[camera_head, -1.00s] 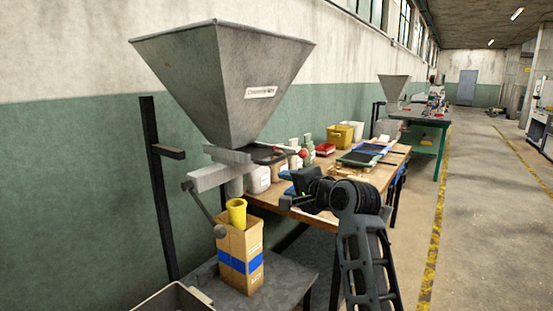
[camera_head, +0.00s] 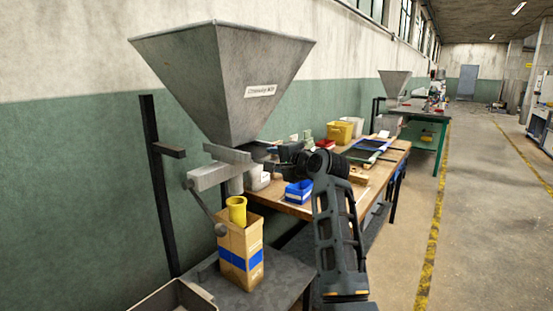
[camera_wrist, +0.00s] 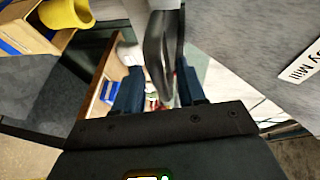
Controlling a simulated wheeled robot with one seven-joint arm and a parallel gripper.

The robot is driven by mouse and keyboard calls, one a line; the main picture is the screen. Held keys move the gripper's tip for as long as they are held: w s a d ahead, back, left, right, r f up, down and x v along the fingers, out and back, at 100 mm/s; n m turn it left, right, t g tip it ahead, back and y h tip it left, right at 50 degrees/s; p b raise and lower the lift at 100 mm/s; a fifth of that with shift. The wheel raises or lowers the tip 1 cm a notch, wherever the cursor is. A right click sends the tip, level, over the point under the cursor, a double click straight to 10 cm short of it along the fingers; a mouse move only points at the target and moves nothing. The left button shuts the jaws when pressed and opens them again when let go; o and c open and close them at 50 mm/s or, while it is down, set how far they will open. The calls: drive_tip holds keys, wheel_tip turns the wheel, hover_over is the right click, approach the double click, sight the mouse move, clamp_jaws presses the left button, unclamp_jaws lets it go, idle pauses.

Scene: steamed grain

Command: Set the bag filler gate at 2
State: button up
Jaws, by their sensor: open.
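The bag filler has a grey hopper (camera_head: 220,80) with a grey housing (camera_head: 222,170) and spout under it. A lever with a grey ball (camera_head: 220,230) hangs down at the housing's left. My gripper (camera_head: 275,157) is at the right of the housing, under the hopper, and hides that end, including the red knob. In the wrist view my gripper (camera_wrist: 160,92) is open, with blue-grey fingers apart. A grey bar with a dark curved edge (camera_wrist: 158,45) shows in line with the gap; I cannot tell whether it touches. No gate scale numbers are readable.
A paper bag (camera_head: 240,255) with a blue band stands under the yellow spout (camera_head: 237,211) on a dark stand. A wooden bench (camera_head: 375,185) with a blue bin (camera_head: 299,191) and trays is behind my arm. The floor at the right (camera_head: 490,220) is clear.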

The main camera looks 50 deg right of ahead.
drive_tip(key=shift+c, duration=0.3)
clamp_jaws()
idle(0.4)
